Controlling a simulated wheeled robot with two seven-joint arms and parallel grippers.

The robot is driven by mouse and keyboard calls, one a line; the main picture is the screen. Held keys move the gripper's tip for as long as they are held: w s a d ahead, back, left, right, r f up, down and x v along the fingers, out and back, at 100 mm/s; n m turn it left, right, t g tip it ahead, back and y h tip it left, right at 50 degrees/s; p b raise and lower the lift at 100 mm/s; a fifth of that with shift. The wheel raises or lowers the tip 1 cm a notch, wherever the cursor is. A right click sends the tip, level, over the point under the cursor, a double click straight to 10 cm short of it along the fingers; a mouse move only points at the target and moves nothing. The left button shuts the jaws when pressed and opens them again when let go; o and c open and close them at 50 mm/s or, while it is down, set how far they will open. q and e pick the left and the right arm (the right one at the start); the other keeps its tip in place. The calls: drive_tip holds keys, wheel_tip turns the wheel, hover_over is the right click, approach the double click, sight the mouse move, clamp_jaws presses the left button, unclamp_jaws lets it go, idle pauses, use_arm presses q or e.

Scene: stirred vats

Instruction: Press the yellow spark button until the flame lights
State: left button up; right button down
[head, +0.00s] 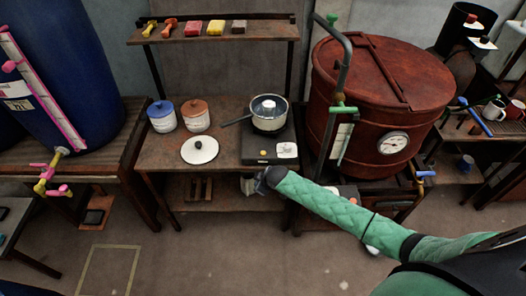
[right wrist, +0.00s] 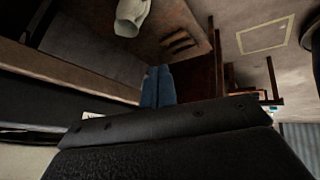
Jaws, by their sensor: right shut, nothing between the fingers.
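The black burner box (head: 257,146) stands on the middle table, with a small orange-yellow spot (head: 263,153) on its front that looks like the spark button. A white label (head: 287,150) is beside it. A saucepan (head: 268,122) with a lid sits on top. I see no flame. My right gripper (head: 258,186) is below the burner, near the table's front edge, apart from the button. In the right wrist view its blue fingers (right wrist: 157,88) are together and empty. The button is not visible there. My left gripper is not in view.
A white lid (head: 199,150) and two canisters, blue (head: 162,116) and brown (head: 195,115), stand left of the burner. A pale object (right wrist: 131,17) is near my gripper by the lower shelf. A red vat (head: 380,85) stands right. The floor in front is open.

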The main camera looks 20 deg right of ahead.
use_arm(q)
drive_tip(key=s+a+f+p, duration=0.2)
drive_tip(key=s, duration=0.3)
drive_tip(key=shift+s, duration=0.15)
use_arm(e)
drive_tip(key=w+d+r+n, duration=0.2)
drive_tip(key=w+r, duration=0.2)
drive_tip(key=r, duration=0.6)
drive_tip(key=w+d+r+n, duration=0.2)
drive_tip(key=w+r, duration=0.3)
drive_tip(key=r, duration=0.6)
drive_tip(key=shift+d, duration=0.6)
drive_tip(key=shift+f, duration=0.15)
drive_tip(key=b, duration=0.3)
hover_over(264, 153)
wheel_tip(264, 153, down, 4)
drive_tip(key=shift+s+f, duration=0.1)
drive_tip(key=shift+f, duration=0.05)
wheel_tip(264, 153, down, 2)
drive_tip(key=shift+f+b, duration=0.2)
drive_tip(key=shift+b, duration=0.85)
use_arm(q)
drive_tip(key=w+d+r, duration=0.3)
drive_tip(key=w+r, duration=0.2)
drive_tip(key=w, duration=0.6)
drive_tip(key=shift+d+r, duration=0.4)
use_arm(e)
drive_tip(key=shift+f, duration=0.95)
drive_tip(key=shift+f, duration=0.2)
